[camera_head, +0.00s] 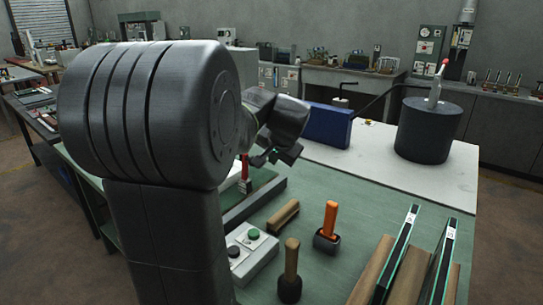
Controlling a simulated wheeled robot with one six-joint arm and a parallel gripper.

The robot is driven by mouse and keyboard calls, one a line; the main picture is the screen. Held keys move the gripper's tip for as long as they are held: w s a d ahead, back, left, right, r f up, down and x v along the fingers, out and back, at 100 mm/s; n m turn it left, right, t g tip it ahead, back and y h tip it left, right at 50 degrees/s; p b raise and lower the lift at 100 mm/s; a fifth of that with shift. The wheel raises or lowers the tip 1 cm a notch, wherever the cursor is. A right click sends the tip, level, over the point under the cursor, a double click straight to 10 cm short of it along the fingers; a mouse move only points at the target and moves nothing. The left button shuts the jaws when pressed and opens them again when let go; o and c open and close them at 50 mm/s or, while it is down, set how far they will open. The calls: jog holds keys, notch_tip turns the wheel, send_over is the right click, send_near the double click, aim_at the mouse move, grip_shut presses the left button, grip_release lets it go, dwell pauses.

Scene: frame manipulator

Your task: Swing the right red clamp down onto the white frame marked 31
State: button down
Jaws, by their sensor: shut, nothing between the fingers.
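My gripper (268,158) hangs at the end of my arm, just above and right of a red clamp part (244,172). Its fingers are small and dark in this view, and it is shut and empty. The red part stands upright near the back end of a grey rail (252,203) on the green bench. My arm covers most of the area to its left, so I cannot tell whether this is the right clamp. I cannot make out a white frame marked 31. Whether the gripper touches the clamp is unclear.
A button box (250,250), an orange-handled hammer (328,230), a wooden-handled mallet (290,270) and a wooden block (283,214) lie on the bench. Thin upright panels (400,252) stand at right. A blue box (328,125) and dark cylinder (428,130) stand behind.

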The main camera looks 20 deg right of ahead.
jog(key=w+a+f+p, duration=0.1)
jog(key=w+f, duration=0.4)
jog(key=w, duration=0.3)
jog(key=shift+a, duration=0.15)
jog(key=shift+p, duration=0.3)
jog(key=shift+w+a+r+g+p, duration=0.2)
jog(key=shift+w+g+p, duration=0.15)
jog(key=shift+p, duration=0.45)
